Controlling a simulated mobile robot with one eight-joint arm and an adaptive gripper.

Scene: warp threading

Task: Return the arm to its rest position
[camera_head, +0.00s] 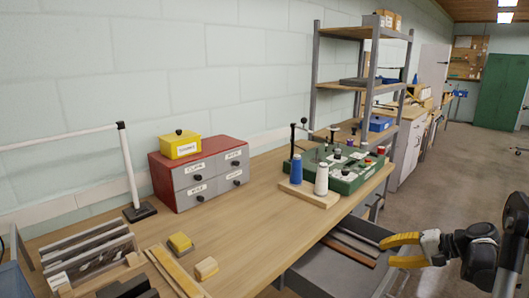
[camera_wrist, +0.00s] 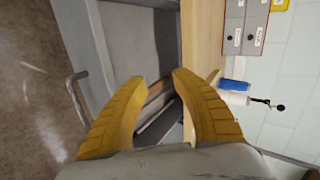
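My gripper (camera_head: 393,251) has yellow fingers and hangs in front of the bench at the lower right of the head view, clear of the worktop. In the wrist view my gripper (camera_wrist: 160,76) shows its fingers apart, with nothing between them. An open drawer (camera_head: 322,266) lies just left of and below the fingers. It also shows beyond the fingertips in the wrist view (camera_wrist: 130,45). A green machine (camera_head: 345,178) stands on the bench, with a blue spool (camera_head: 296,169) and a white spool (camera_head: 321,179) on a wooden base beside it.
A red and grey drawer cabinet (camera_head: 200,172) with a yellow box (camera_head: 181,145) on top stands against the wall. A rack (camera_head: 90,250), wooden strips and small blocks sit at the front left. A shelf unit (camera_head: 317,75) rises behind the machine. Open floor (camera_head: 440,170) lies to the right.

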